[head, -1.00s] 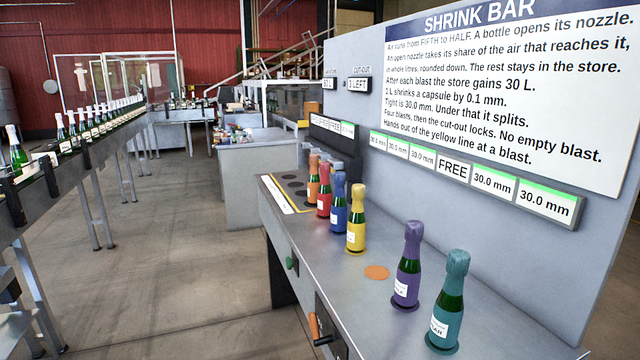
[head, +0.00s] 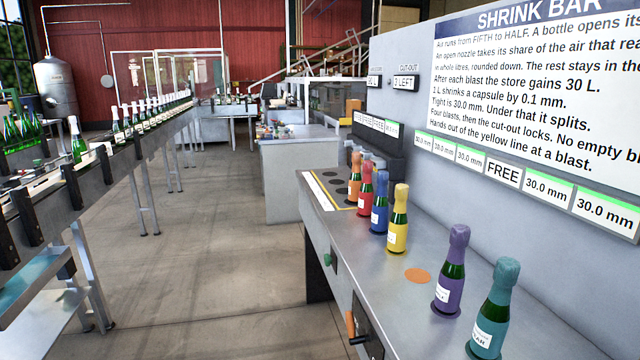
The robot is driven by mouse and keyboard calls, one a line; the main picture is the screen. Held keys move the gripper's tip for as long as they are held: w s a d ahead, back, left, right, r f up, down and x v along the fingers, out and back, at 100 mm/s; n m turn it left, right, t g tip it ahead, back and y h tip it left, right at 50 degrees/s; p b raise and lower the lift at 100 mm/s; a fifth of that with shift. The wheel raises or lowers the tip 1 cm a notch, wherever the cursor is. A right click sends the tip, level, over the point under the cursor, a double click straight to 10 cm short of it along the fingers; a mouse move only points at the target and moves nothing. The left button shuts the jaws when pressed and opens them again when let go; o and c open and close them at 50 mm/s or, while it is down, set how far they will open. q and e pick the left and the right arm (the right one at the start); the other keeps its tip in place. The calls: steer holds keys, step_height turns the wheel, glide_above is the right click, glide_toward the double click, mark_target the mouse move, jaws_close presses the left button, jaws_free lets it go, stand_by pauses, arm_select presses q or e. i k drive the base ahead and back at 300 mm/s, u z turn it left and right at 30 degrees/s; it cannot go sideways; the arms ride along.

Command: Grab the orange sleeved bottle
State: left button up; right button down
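The orange sleeved bottle (head: 354,178) stands upright on the grey bench, at the far end of the row of sleeved bottles. It has an orange capsule over its neck and a pale label. The red sleeved bottle (head: 365,190) stands right beside it, on the nearer side. Neither of my grippers shows in the head view.
Nearer along the bench (head: 375,290) stand blue (head: 380,212), yellow (head: 398,225), purple (head: 450,275) and teal (head: 494,315) bottles. An orange disc (head: 418,275) lies between yellow and purple. A yellow line with dark round spots (head: 335,181) lies beyond. A conveyor (head: 90,180) runs left; floor between is clear.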

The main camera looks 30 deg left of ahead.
mark_target(355, 179)
steer(key=u, duration=2.15)
steer(key=i, duration=3.9)
steer(key=z, duration=3.4)
